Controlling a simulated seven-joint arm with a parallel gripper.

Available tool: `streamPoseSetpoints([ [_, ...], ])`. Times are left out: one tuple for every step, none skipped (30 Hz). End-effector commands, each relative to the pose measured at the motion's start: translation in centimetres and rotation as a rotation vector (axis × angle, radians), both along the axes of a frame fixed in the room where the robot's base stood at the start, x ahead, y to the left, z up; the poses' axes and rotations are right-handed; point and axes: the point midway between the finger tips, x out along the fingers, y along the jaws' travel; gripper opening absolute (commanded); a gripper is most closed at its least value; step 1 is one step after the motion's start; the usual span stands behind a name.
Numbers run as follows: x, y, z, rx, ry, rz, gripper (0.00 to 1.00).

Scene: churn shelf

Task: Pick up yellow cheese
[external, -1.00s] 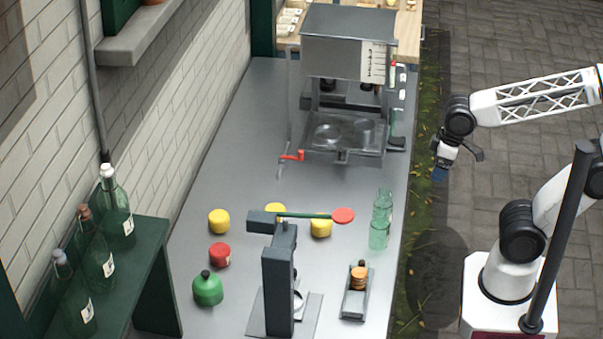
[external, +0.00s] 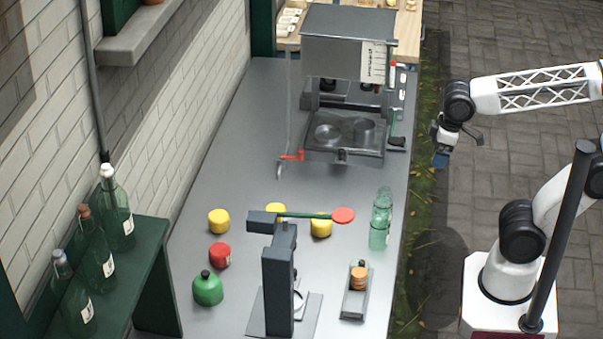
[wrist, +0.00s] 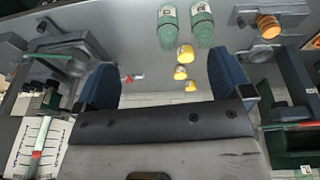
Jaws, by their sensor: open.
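Several yellow cheeses stand on the grey counter. One yellow cheese (external: 218,221) is at the left, one (external: 321,227) is at the right under the lever with the red knob, and one (external: 275,211) between them is partly hidden by the press. In the wrist view yellow cheeses (wrist: 185,53) line up beyond the fingers. My gripper (external: 440,155) is off the counter's right side, apart from every cheese.
A green bottle (external: 381,220) stands near the counter's right edge. A dark press (external: 278,280), a slicer tray with orange discs (external: 357,290), a red cheese (external: 220,255) and a green round one (external: 207,289) are in front. A large machine (external: 345,90) stands at the back.

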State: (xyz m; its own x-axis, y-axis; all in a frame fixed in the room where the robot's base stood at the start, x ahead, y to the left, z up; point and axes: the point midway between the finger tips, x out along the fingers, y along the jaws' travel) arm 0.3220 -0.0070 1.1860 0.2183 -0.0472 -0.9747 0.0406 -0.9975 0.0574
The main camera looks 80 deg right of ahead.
Motion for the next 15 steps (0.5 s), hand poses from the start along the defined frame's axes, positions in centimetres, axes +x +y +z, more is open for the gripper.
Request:
streamPoseSetpoints([
  [0.4, -0.1, 0.0, -0.024, 0.005, 0.029, 0.97],
  [0.6, -0.2, -0.1, -0.041, 0.009, 0.05, 0.97],
  [0.9, -0.3, -0.1, -0.064, 0.015, 0.076, 0.97],
  [1.1, -0.4, -0.2, -0.084, 0.019, 0.1, 0.97],
  [1.4, -0.5, -0.2, -0.103, 0.024, 0.125, 0.97],
  [1.8, -0.6, -0.3, -0.133, 0.032, 0.162, 0.97],
  [2.1, -0.7, -0.3, -0.158, 0.039, 0.191, 0.97],
  [2.5, -0.8, -0.4, -0.183, 0.046, 0.223, 0.97],
  [3.0, -0.9, -0.4, -0.223, 0.057, 0.271, 0.97],
  [3.5, -1.0, -0.5, -0.255, 0.066, 0.313, 0.97],
  [4.1, -1.1, -0.5, -0.289, 0.077, 0.357, 0.97],
  [4.8, -1.2, -0.6, -0.34, 0.093, 0.42, 0.97],
  [5.5, -1.3, -0.6, -0.38, 0.105, 0.471, 0.97],
  [6.1, -1.3, -0.6, -0.42, 0.119, 0.522, 0.97],
  [7.0, -1.3, -0.6, -0.476, 0.136, 0.593, 0.97],
])
